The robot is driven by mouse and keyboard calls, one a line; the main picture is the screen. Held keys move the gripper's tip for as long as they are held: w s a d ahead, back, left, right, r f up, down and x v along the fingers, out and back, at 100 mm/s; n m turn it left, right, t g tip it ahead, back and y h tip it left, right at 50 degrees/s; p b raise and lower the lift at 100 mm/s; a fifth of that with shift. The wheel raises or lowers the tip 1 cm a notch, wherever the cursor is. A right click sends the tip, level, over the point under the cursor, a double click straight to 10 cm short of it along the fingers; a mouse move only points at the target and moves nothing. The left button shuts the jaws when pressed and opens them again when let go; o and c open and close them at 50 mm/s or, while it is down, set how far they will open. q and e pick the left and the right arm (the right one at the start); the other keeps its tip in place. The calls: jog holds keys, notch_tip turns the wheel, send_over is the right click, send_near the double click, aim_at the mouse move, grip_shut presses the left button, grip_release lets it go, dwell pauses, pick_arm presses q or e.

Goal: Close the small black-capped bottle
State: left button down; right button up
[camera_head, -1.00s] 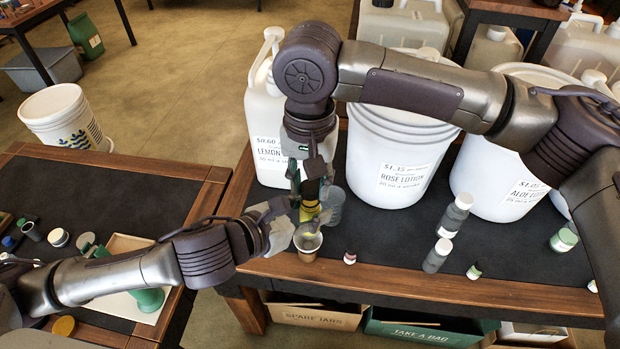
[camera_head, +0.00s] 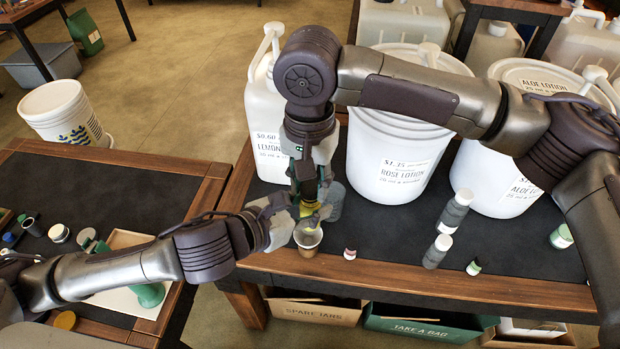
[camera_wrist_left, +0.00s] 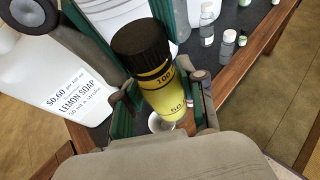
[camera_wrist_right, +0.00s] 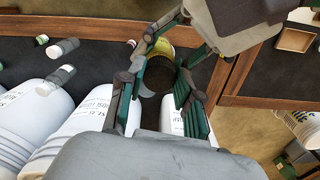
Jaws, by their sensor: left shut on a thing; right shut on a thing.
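The small bottle (camera_wrist_left: 165,96) has a yellow body with black marks and a black cap (camera_wrist_left: 140,45). It stands slightly tilted in the left wrist view, with its cap on top. My left gripper (camera_head: 292,217) is shut around the yellow body from the side; its fingers also show in the left wrist view (camera_wrist_left: 168,108). My right gripper (camera_head: 308,190) comes down from above and is shut on the cap, which appears dark between its fingers in the right wrist view (camera_wrist_right: 158,100). Whether the cap sits fully down is hidden.
An open cup (camera_head: 308,236) stands just in front at the table edge. A grey bottle (camera_head: 337,203) is close behind. The lemon soap jug (camera_head: 267,120) and rose lotion bucket (camera_head: 390,165) stand behind. Small bottles (camera_head: 437,250) stand to the right.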

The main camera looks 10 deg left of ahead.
jog(key=m, duration=0.7)
jog(key=shift+a+m, duration=0.1)
jog(key=shift+m, duration=0.2)
jog(key=m, duration=0.6)
jog(key=shift+w+m, duration=0.15)
jog(key=shift+m, duration=0.25)
jog(key=o, duration=0.7)
jog(key=shift+r, duration=0.1)
jog(key=shift+r, duration=2.15)
jog(key=shift+c, duration=0.5)
